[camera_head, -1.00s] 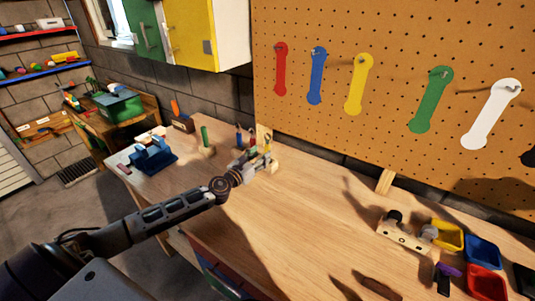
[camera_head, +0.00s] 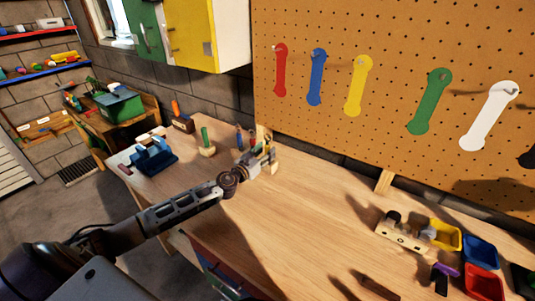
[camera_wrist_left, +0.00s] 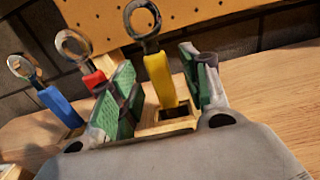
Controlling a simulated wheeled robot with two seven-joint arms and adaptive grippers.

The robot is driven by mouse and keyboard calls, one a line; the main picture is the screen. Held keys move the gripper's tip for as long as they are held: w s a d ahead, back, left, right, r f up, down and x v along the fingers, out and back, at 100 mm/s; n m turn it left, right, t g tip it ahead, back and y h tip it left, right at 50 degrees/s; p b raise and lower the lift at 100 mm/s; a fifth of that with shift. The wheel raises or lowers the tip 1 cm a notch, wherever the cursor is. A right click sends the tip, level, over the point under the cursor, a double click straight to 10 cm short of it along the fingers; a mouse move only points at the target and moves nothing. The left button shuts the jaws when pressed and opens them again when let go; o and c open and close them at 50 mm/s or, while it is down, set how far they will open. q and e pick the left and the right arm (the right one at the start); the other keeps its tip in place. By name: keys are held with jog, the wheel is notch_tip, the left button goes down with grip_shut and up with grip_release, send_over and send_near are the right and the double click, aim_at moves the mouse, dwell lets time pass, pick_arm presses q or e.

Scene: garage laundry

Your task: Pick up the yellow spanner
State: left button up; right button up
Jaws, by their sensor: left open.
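The yellow spanner (camera_wrist_left: 158,80), with a dark ring at its top, stands nearly upright in a wooden holder (camera_wrist_left: 180,116) on the bench. My left gripper (camera_wrist_left: 160,88) is open, its green-padded fingers on either side of the yellow handle. Whether a pad touches the handle cannot be told. In the head view my left gripper (camera_head: 259,160) is at the holder and hides much of it. A red-handled spanner (camera_wrist_left: 93,79) and a blue-handled one (camera_wrist_left: 61,105) stand to the left in the left wrist view. My right gripper is not in view.
Flat coloured spanner shapes, one yellow (camera_head: 359,86), hang on the pegboard (camera_head: 400,40) behind the bench. A green upright item (camera_head: 205,138) and a blue vice-like tool (camera_head: 154,157) stand left of the holder. Coloured bins (camera_head: 481,251) stand at right. The middle bench top (camera_head: 300,215) is mostly clear.

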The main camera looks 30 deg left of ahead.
pick_arm(q)
jog(key=shift+w+d, duration=0.15)
jog(key=shift+w, duration=1)
jog(key=shift+c, duration=0.4)
grip_shut()
